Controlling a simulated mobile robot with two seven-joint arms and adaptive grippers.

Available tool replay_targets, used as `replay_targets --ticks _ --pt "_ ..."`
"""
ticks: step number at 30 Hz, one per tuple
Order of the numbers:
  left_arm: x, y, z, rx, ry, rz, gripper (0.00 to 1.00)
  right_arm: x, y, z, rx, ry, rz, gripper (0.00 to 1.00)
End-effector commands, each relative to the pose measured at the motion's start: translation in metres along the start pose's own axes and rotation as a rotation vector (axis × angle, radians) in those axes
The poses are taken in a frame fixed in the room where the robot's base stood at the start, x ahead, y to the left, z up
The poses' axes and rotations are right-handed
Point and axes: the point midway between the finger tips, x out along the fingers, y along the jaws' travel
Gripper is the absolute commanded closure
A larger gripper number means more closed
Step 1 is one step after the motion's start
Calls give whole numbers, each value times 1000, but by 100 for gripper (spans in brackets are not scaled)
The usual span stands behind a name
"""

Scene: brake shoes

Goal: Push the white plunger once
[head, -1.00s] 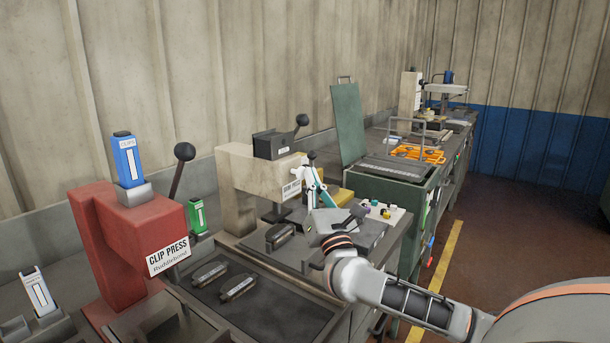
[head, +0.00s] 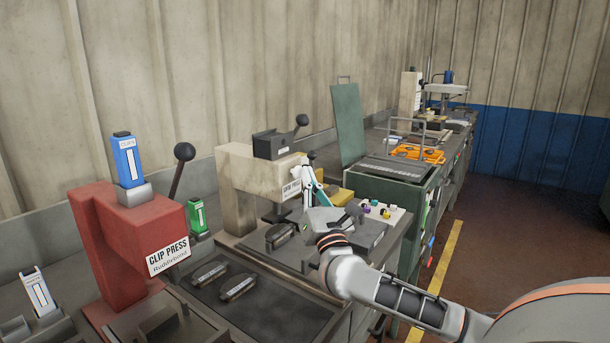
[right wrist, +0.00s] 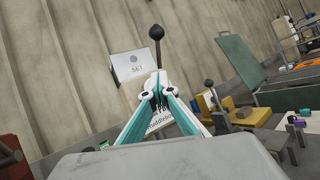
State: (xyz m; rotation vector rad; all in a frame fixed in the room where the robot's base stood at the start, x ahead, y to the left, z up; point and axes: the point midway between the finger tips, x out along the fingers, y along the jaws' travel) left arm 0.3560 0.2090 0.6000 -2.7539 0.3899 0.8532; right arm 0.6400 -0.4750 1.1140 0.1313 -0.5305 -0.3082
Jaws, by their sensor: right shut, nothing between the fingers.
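The cream-white clip press (head: 236,182) stands on the bench. A dark ram foot (head: 277,214) shows under its head, and a grey box with a ball-topped lever (head: 302,121) is on top. No part stands out clearly as a white plunger. My right gripper (head: 306,166), with teal and white fingers, is in front of the press head near its label. It is shut and empty. In the right wrist view, the fingers (right wrist: 157,84) meet in front of the press label and below the lever (right wrist: 156,34). I cannot tell whether they touch the press. My left gripper is out of view.
A red clip press (head: 125,240) stands at left. Brake shoes (head: 238,288) lie on the dark mat. Another ball-topped lever (head: 311,156) is close behind my right fingers.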

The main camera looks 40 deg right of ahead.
Motion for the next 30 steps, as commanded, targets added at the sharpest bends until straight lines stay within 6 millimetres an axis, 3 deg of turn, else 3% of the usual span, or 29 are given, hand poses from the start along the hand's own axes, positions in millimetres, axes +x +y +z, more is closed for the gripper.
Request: replay_targets --ticks 13,30 --pt "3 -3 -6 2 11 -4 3 3 3 -3 0 1 1 100" --pt "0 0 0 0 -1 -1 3 4 3 -4 0 2 1 100"
